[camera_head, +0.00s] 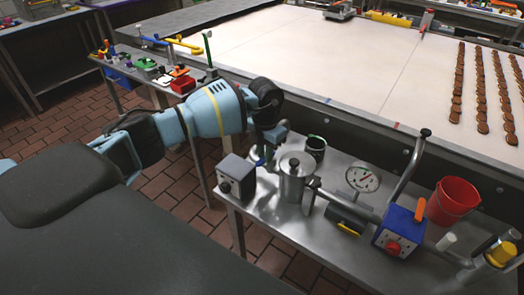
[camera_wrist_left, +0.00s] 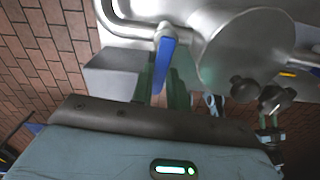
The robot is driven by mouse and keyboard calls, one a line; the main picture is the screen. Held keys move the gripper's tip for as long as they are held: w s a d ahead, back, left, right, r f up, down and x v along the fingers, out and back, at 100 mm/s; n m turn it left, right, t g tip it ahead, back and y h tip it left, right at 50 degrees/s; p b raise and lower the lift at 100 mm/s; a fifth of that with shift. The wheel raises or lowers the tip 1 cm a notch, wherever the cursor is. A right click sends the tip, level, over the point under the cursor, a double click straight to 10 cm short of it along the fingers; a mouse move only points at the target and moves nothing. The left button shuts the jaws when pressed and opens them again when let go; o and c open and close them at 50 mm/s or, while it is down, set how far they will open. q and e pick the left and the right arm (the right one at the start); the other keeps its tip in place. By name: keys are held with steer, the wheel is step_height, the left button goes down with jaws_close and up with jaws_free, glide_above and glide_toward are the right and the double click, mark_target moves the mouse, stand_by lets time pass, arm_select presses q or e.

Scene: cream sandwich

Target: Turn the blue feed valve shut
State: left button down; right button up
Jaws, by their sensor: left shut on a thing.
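The blue feed valve's handle (camera_wrist_left: 164,62) shows in the left wrist view, on a bright metal pipe (camera_wrist_left: 125,25) beside a large round steel vessel (camera_wrist_left: 248,45). The handle points from the pipe toward my gripper and lies between the fingers. My left gripper (camera_wrist_left: 162,88) is shut on it. In the head view my left gripper (camera_head: 266,152) reaches down just behind the lidded steel pot (camera_head: 296,178); only a bit of blue (camera_head: 260,162) shows under it, and the arm hides most of the valve. My right gripper is in neither view.
A grey box with a dial (camera_head: 236,178) stands close left of the pot. A white conveyor (camera_head: 330,60) runs behind.

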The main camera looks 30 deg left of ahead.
arm_select(q)
steer(key=shift+d+n, duration=0.15)
steer(key=shift+n, duration=0.45)
steer(key=c, duration=1.4)
jaws_free()
steer(key=shift+o, duration=0.2)
step_height(320, 180, up, 8)
steer(key=shift+f, duration=0.15)
